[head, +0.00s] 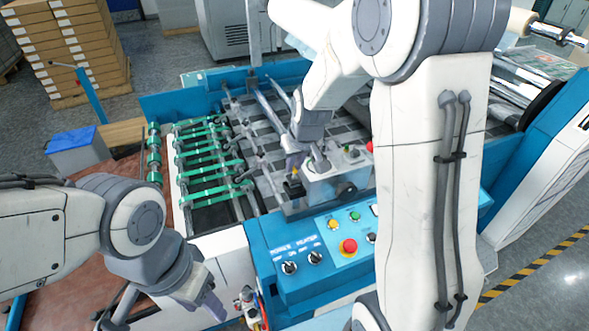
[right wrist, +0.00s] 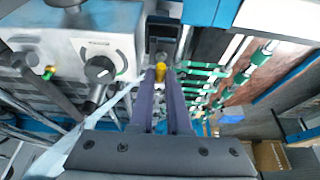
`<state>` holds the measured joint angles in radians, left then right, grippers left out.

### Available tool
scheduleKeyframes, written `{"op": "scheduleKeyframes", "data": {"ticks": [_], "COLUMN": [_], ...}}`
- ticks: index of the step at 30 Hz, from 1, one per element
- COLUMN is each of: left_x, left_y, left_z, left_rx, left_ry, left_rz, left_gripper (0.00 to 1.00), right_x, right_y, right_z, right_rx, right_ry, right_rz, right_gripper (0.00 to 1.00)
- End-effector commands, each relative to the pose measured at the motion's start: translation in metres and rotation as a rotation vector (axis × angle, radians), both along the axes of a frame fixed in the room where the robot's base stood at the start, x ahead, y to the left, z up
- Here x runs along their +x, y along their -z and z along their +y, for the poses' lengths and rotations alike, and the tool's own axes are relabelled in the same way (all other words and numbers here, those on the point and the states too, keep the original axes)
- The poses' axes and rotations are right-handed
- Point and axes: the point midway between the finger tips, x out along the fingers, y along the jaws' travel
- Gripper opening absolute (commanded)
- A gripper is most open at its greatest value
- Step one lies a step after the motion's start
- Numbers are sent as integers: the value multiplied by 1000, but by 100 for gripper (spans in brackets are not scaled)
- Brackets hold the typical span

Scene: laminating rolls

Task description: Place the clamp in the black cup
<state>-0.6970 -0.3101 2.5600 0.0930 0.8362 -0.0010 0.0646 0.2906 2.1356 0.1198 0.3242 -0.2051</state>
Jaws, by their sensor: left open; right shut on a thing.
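My right gripper (head: 292,163) is over the grey control box on the machine, its fingers pointing down. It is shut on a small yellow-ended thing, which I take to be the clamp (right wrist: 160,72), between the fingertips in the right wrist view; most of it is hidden. A small black block-like holder, perhaps the black cup (head: 293,188), is just below the fingertips in the head view. It also shows beyond the clamp in the right wrist view (right wrist: 162,38). I cannot tell whether they touch. My left gripper (head: 210,305) is open and empty at lower left.
The grey control box (head: 340,180) with knobs stands beside the fingertips. The blue button panel (head: 318,245) is in front. Green-banded rollers (head: 208,165) lie to the left. Small coloured-handled items (head: 248,305) are near the left gripper. Stacked boxes (head: 70,45) stand behind.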

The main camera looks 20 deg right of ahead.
Motion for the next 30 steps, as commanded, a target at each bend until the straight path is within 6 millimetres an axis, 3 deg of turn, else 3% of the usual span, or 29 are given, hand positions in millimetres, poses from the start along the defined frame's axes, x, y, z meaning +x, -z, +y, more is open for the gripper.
{"op": "scheduleKeyframes", "data": {"ticks": [6,17,18,20,30], "left_x": [0,0,0,0,0], "left_y": [-8,-4,-5,-5,-7], "left_z": [0,0,0,0,0], "left_rx": [0,0,0,0,0], "left_ry": [1,1,1,1,1], "left_rz": [0,0,0,0,0], "left_gripper": [50,50,50,50,50], "right_x": [-1,-1,-1,-1,-1], "right_y": [29,35,34,33,31], "right_z": [0,-1,-1,-1,-1], "right_rx": [0,-1,-1,-1,-1], "right_ry": [1,0,0,0,0], "right_rz": [4,2,2,2,2], "right_gripper": [0,0,26,44,44]}}
